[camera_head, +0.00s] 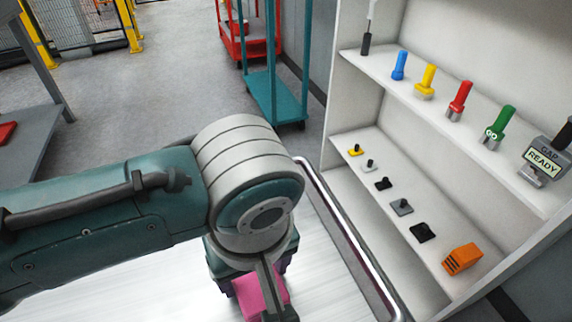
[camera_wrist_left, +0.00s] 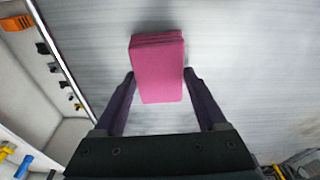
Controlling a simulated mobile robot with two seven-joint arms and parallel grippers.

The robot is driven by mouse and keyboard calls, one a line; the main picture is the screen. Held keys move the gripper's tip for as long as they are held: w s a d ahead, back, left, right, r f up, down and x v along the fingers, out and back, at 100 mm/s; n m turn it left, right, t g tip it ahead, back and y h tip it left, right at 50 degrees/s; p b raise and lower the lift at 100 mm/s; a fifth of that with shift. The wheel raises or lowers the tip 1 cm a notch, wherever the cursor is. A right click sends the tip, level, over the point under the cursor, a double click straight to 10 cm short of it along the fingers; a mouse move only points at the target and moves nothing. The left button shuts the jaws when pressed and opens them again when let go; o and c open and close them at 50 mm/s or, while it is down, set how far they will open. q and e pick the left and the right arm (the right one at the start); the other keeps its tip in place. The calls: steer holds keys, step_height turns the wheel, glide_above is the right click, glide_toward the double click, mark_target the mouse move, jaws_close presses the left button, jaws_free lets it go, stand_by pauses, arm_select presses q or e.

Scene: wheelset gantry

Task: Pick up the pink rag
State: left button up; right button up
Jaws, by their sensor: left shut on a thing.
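The pink rag (camera_wrist_left: 157,75) is a folded, flat-looking block in the left wrist view, between the two dark fingers of my left gripper (camera_wrist_left: 159,82). The fingers touch its two sides and are shut on it. In the head view the pink rag (camera_head: 258,294) shows at the bottom, partly hidden by my left gripper (camera_head: 262,290) and wrist. A pale, streaked surface lies beneath it; I cannot tell whether the rag is clear of it. My right gripper is not in view.
A white shelf unit (camera_head: 345,95) stands at the right, with coloured handled tools on its upper shelf and small parts plus an orange block (camera_head: 462,259) below. A metal rail (camera_head: 345,235) runs along the pale surface's edge. Red and teal carts (camera_head: 275,95) stand behind.

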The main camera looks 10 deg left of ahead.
arm_select(q)
steer(key=shift+c, duration=0.6)
steer(key=shift+r, duration=0.1)
step_height(320, 180, up, 16)
steer(key=p, duration=0.5)
step_height(320, 180, up, 4)
steer(key=p, duration=0.3)
glide_above(257, 278)
